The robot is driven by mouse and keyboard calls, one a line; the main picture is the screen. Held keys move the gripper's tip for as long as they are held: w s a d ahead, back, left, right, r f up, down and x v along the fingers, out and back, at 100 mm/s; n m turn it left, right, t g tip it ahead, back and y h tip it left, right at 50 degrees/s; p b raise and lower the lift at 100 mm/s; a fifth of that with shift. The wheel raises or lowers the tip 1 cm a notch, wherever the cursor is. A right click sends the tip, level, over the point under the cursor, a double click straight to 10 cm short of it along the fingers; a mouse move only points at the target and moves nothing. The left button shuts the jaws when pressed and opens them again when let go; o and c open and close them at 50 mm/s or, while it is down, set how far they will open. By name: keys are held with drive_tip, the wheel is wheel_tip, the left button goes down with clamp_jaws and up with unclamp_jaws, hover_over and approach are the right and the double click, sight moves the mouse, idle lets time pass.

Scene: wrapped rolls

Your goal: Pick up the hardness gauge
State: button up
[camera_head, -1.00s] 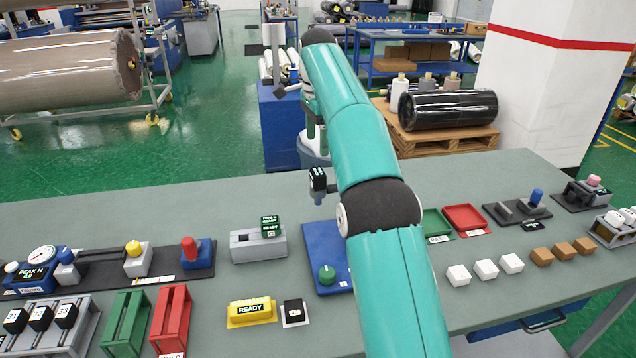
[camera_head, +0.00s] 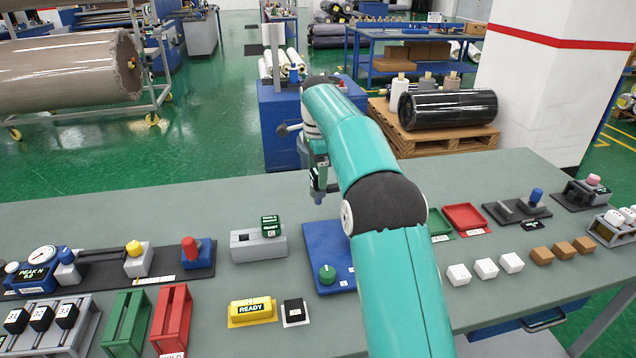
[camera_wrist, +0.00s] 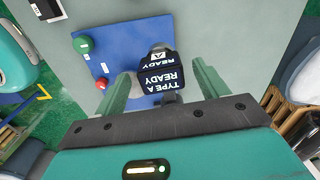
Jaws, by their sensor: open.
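The hardness gauge (camera_head: 316,183) is a small dark block with a display and a narrow tip below. It shows upright beyond the back of a blue plate (camera_head: 322,240); what supports it is hidden. My gripper (camera_head: 321,170) is down around it. In the wrist view the gauge (camera_wrist: 160,72) reads "TYPE A READY", upside down, between the two green fingers of my open gripper (camera_wrist: 161,84).
The blue plate carries a green knob (camera_head: 328,273). A grey block (camera_head: 258,246) with a small "READY" display (camera_head: 270,226) stands to its left. Red (camera_head: 465,217) and green trays lie right of my arm.

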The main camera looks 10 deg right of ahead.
wheel_tip(320, 180, down, 5)
drive_tip(key=shift+w+d, duration=0.1)
drive_tip(key=c, duration=1.3)
